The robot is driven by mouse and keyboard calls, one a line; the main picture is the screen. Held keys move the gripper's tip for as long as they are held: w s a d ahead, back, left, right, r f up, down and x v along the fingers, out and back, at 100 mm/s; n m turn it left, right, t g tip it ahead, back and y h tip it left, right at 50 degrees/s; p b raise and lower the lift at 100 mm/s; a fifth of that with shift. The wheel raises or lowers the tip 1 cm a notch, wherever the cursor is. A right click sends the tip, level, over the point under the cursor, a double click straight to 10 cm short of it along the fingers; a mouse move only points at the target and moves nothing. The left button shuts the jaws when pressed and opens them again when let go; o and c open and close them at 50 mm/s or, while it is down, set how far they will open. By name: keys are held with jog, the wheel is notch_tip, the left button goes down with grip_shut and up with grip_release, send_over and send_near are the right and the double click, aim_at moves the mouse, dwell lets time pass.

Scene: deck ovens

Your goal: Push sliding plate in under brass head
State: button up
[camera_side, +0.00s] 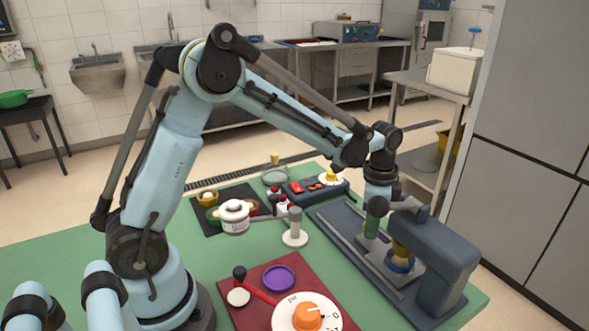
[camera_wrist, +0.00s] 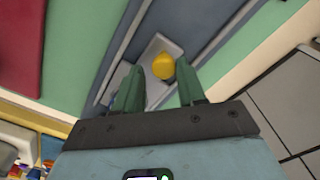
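A blue-grey press (camera_side: 437,262) stands at the right of the table in the side view. Its brass head (camera_side: 401,250) hangs under the overhanging arm. My gripper (camera_side: 373,228) points down just left of the head, over the plate's track.
A red mat (camera_side: 252,275) with an orange knob (camera_side: 305,316) and a purple disc lies at the front. A white post (camera_side: 295,228) stands left of the rails. A control box (camera_side: 315,189) and small jars sit behind.

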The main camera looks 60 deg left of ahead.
jog(key=shift+o, duration=0.9)
jog(key=shift+a, duration=0.1)
jog(key=shift+r, duration=0.1)
notch_tip(320, 180, up, 12)
jog(key=s+f+n+t, duration=0.3)
jog(key=s+n+t, duration=0.4)
jog(key=s, duration=0.7)
jog(key=shift+s+a+n, duration=0.25)
jog(key=shift+s+n, duration=0.05)
jog(key=shift+n, duration=0.7)
